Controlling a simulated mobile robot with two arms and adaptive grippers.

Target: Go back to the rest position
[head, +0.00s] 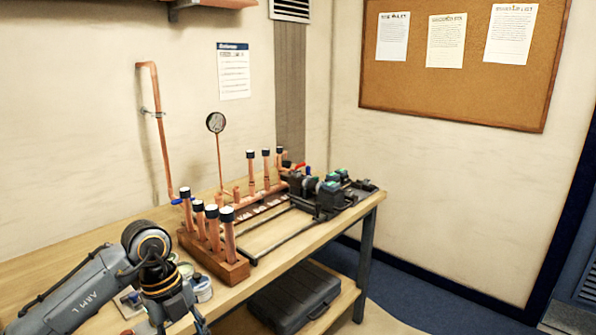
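My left arm comes in from the lower left, over the near end of the wooden workbench (285,255). My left gripper (178,318) points down at the bottom edge of the head view. Its fingertips are cut off or too unclear to show whether it is open or shut. I see nothing held in it. My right gripper is not in view. A wooden block (212,260) with several upright, dark-capped copper pipes stands on the bench just beyond my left gripper, apart from it.
A copper manifold (265,193) with capped risers and a pressure gauge (216,122) stands at the bench's back. A dark fixture (332,200) sits at the far end. Small tins (202,289) lie close to my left gripper. A dark case (293,300) rests on the lower shelf.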

